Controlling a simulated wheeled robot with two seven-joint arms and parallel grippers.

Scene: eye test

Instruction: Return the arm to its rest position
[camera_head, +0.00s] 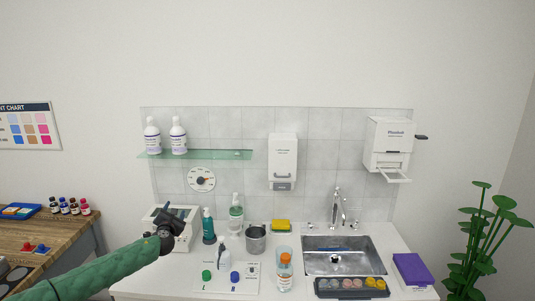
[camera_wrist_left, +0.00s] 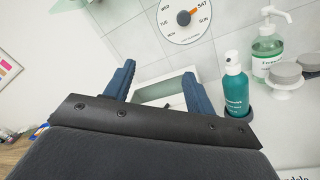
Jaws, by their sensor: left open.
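My left arm (camera_head: 100,273), in a green sleeve, reaches in from the lower left of the head view. Its left gripper (camera_head: 176,219) is in front of a white box-shaped device (camera_head: 155,215) at the left of the counter. In the left wrist view the two blue fingers of the left gripper (camera_wrist_left: 159,70) stand apart with nothing held between them. The white device (camera_wrist_left: 160,90) shows behind the fingers there. I cannot tell whether the gripper touches it. My right gripper is in neither view.
A teal bottle (camera_head: 208,226) and a pump bottle (camera_head: 236,213) stand right of the gripper. The sink (camera_head: 312,262) is farther right. A glass shelf (camera_head: 215,155) is above. A wooden table (camera_head: 62,232) with small bottles is at the left.

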